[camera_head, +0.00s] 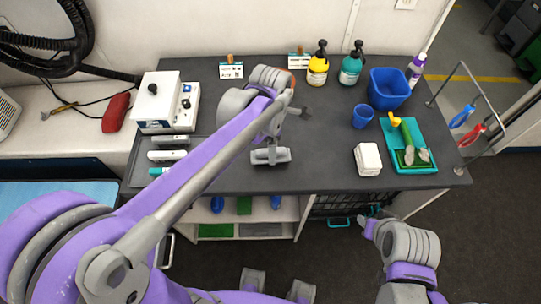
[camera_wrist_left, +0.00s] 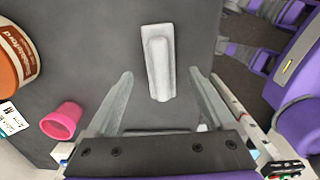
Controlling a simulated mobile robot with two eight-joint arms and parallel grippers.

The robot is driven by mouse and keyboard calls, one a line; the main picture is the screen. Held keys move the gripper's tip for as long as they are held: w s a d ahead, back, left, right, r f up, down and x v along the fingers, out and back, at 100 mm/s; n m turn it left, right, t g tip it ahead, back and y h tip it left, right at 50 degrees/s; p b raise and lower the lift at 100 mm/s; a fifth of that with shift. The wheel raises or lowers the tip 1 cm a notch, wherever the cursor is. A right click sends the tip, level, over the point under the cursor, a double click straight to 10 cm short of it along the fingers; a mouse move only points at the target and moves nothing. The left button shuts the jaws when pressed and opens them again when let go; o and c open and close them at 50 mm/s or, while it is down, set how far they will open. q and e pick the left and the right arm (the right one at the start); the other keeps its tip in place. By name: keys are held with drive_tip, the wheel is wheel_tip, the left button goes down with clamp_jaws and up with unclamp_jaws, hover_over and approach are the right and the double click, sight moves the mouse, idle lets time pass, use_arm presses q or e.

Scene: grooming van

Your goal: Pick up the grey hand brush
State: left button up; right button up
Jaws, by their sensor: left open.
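The grey hand brush (camera_head: 270,156) lies on the dark counter near its front edge, left of the middle. In the left wrist view the brush (camera_wrist_left: 158,65) shows as a light grey block with a raised handle along it. My left gripper (camera_head: 300,112) is above the counter, behind the brush in the head view. In the left wrist view my left gripper (camera_wrist_left: 161,74) has its fingers wide apart, with the brush showing between and beyond the tips, and nothing held. My right gripper (camera_head: 371,225) is low in front of the counter; its jaws are too small to judge.
A pink cup (camera_wrist_left: 62,120) and an orange-brown tub (camera_wrist_left: 14,60) stand on the counter. A white block (camera_head: 368,159), blue cup (camera_head: 363,117) and green tray (camera_head: 427,160) are to the right. A white machine (camera_head: 166,103) stands left. Counter around the brush is clear.

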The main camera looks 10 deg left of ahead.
use_arm(q)
drive_tip(key=shift+f, duration=1.3)
clamp_jaws()
drive_tip(key=shift+r, duration=0.1)
wheel_tip(320, 180, up, 10)
drive_tip(key=shift+f, duration=0.1)
drive_tip(key=c, duration=0.6)
unclamp_jaws()
drive_tip(key=shift+c, duration=0.2)
drive_tip(key=c, duration=0.6)
drive_tip(key=shift+s, duration=0.15)
drive_tip(key=shift+c, duration=0.2)
